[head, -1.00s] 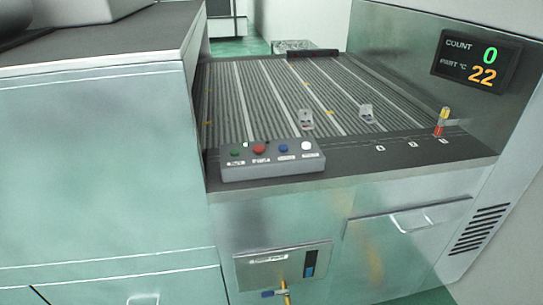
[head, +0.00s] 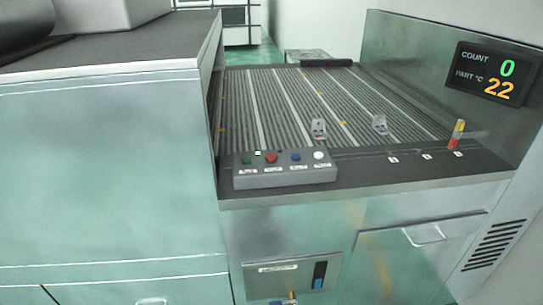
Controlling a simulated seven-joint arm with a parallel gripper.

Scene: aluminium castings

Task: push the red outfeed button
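The red button (head: 271,158) sits on top of a grey button box (head: 286,178) at the front edge of the conveyor bench. A green button (head: 246,161) is on its left. A blue button (head: 295,157) and a white button (head: 319,155) are on its right. The labels under the buttons are too small to read. My gripper is not in view.
A ribbed conveyor bed (head: 300,95) with two small grey castings (head: 318,127) (head: 380,124) lies behind the box. A display (head: 487,72) reads count 0 and part 22 °C. A small stack light (head: 457,135) stands at right. A tall cabinet (head: 110,180) fills the left.

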